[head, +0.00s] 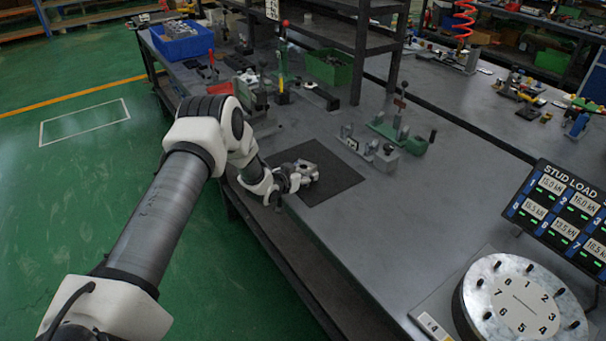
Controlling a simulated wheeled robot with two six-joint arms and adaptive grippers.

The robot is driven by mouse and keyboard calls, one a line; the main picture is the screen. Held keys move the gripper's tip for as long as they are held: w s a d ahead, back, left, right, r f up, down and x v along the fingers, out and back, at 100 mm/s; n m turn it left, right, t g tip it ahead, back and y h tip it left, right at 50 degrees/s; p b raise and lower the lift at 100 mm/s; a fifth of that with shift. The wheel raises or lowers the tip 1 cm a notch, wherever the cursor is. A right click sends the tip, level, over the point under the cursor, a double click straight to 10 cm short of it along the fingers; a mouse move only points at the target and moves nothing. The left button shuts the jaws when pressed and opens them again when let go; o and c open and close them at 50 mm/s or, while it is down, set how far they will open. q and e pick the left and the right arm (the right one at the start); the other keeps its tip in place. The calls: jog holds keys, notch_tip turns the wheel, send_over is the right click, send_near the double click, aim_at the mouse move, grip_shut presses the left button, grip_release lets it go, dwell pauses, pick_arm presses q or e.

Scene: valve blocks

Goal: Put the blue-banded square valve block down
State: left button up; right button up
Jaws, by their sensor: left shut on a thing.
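A small grey metal valve block (308,171) is at the black mat (335,183) near the table's left edge. My left gripper (293,180) comes in from the left and is shut on it. The gripper covers part of the block, and I cannot make out a blue band at this size. I cannot tell whether the block touches the mat or is held just above it. My right gripper is not in view.
Clamp fixtures with grey blocks (386,158) and a green base (398,133) stand right of the mat. A round numbered dial (522,305) and a stud load display (566,208) are at the lower right. The grey tabletop (375,230) between is clear.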

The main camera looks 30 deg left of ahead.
aim_at(307, 165)
pick_arm(q)
jog(key=shift+w+r, duration=0.1)
jog(key=shift+r, duration=0.3)
jog(key=r, duration=0.1)
jog(key=s+r, duration=0.1)
jog(key=shift+d+r+b, duration=0.25)
jog(key=shift+r+b, duration=0.05)
jog(key=shift+b, duration=0.1)
jog(key=s+d+b, duration=0.1)
jog(key=s+d, duration=0.2)
jog(key=s, duration=0.3)
jog(key=s+d+r, duration=0.1)
jog(key=s+d, duration=0.3)
jog(key=s, duration=0.3)
jog(key=shift+d+r+b, duration=0.2)
jog(key=shift+d+b, duration=0.1)
jog(key=shift+b, duration=0.1)
